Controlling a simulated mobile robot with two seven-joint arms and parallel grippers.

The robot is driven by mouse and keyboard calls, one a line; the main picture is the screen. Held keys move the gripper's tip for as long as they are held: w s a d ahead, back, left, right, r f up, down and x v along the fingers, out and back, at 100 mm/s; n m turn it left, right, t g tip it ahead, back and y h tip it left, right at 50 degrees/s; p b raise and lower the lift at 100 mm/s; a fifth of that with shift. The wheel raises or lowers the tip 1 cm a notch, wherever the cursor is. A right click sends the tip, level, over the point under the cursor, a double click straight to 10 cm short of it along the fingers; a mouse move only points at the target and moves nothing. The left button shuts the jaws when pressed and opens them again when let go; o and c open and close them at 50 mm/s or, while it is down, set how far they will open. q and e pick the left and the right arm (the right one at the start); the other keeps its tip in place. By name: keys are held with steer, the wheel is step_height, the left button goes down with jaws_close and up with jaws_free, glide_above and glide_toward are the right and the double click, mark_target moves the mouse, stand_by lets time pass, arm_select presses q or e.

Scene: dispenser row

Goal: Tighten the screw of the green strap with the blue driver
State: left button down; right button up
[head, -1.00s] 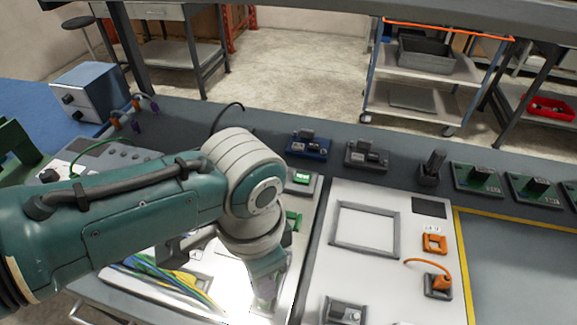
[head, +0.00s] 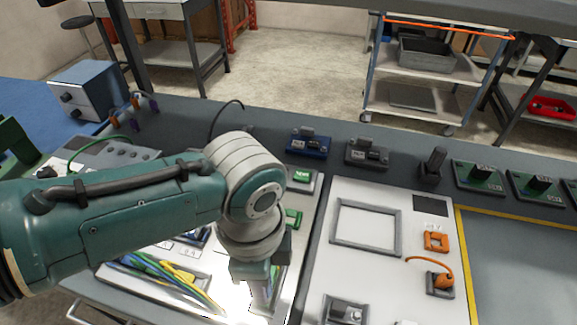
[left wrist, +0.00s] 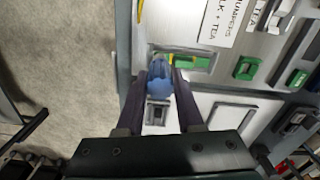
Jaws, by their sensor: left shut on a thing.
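My left gripper (head: 262,300) points down over the near right part of the white panel in the head view. In the left wrist view its two dark fingers (left wrist: 160,92) are shut on the blue driver (left wrist: 160,76), whose rounded blue end shows between them. The driver's tip is hidden. I cannot tell for sure which green part is the green strap. A green frame (head: 293,218) shows just behind my gripper in the head view, and green pieces (left wrist: 246,68) show right of the driver in the wrist view. No screw can be made out.
A recess with yellow, green and blue cables (head: 165,278) lies left of my gripper. A second white panel (head: 340,272) with a grey frame and orange parts is on the right. Several small devices (head: 307,145) line the back. Glare washes out the panel's front.

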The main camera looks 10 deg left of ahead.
arm_select(q)
steer(key=m, duration=0.7)
steer(key=shift+b, duration=0.3)
steer(key=m, duration=0.4)
steer(key=shift+f+b, duration=0.15)
steer(key=shift+b, duration=0.25)
steer(key=m, duration=0.3)
steer(key=shift+m, duration=0.4)
steer(key=m+b, duration=0.1)
steer(key=m, duration=0.1)
steer(key=shift+m, duration=0.4)
steer(key=m+b, duration=0.1)
steer(key=m, duration=0.2)
steer(key=shift+s+m, duration=0.1)
steer(key=shift+m, duration=0.4)
steer(key=shift+r, duration=0.2)
